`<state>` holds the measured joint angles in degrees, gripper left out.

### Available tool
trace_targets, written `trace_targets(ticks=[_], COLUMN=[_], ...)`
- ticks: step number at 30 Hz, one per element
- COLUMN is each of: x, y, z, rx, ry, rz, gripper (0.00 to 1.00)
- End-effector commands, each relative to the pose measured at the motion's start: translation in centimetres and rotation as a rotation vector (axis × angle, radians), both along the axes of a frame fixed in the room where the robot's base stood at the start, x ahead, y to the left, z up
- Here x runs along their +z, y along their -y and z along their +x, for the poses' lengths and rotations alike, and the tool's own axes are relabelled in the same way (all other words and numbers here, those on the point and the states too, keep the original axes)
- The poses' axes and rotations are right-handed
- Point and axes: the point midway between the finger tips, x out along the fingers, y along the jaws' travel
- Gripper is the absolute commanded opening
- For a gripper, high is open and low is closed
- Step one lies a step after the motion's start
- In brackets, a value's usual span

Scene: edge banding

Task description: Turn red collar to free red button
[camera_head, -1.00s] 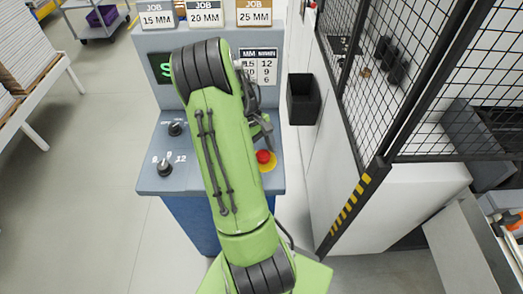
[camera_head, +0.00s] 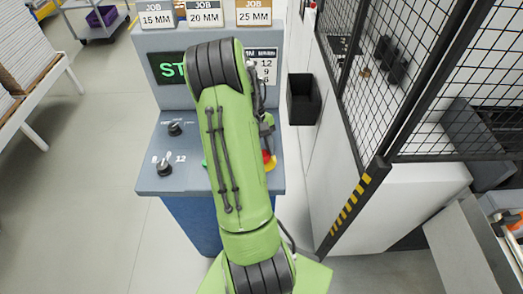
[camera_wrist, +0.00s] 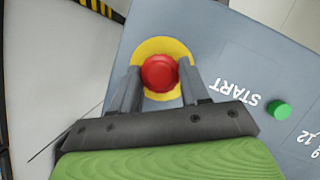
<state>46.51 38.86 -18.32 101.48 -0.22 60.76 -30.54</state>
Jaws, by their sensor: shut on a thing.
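The red button (camera_wrist: 159,73) sits on a round yellow plate (camera_wrist: 162,46) on the grey-blue control panel. No separate collar can be made out. In the wrist view my gripper (camera_wrist: 160,78) has one finger on each side of the red button and is shut on it. In the head view my arm covers most of the gripper, and only part of the red button (camera_head: 268,157) and the yellow plate (camera_head: 271,166) shows beside it.
A green START button (camera_wrist: 278,110) is on the panel next to the yellow plate. Two dark knobs (camera_head: 164,168) stand at the panel's left. A black bin (camera_head: 303,99) and a mesh fence (camera_head: 440,80) are to the right. Open floor lies left.

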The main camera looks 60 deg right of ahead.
Motion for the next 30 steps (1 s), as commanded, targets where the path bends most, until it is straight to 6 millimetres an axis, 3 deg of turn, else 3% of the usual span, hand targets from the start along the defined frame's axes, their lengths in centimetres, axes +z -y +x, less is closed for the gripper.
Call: trace_targets(ticks=[15, 30], x=[-0.03, -0.04], y=[0.21, 0.17], z=[-0.12, -0.1], rx=[-0.302, -0.345], ry=[0.001, 0.0], rz=[-0.002, -0.001], gripper=[0.15, 0.15])
